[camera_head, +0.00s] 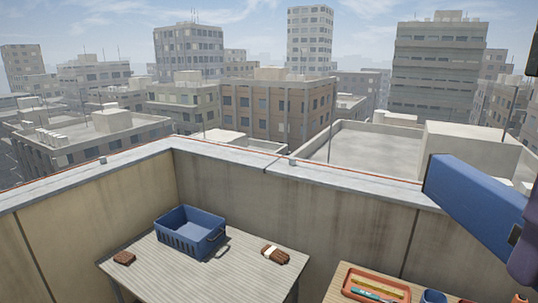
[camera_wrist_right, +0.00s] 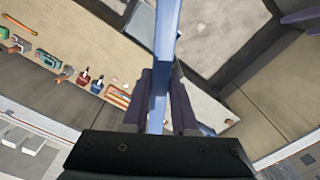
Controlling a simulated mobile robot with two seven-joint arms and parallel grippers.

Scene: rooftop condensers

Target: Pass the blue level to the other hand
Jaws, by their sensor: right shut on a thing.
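The blue level (camera_head: 470,205) is a long blue bar held up in the air at the right of the head view, above the parapet and the right-hand table. My right gripper (camera_wrist_right: 161,98) is shut on the level, which shows between its two fingers as a thin blue strip (camera_wrist_right: 162,62) in the right wrist view. In the head view only a dark purple part of that gripper shows at the right edge, over the level's near end.
A wooden table (camera_head: 140,262) holds a blue basket (camera_head: 190,232), a brown block (camera_head: 124,257) and a brown bundle with a pale band (camera_head: 274,254). A parapet (camera_head: 300,205) runs behind.

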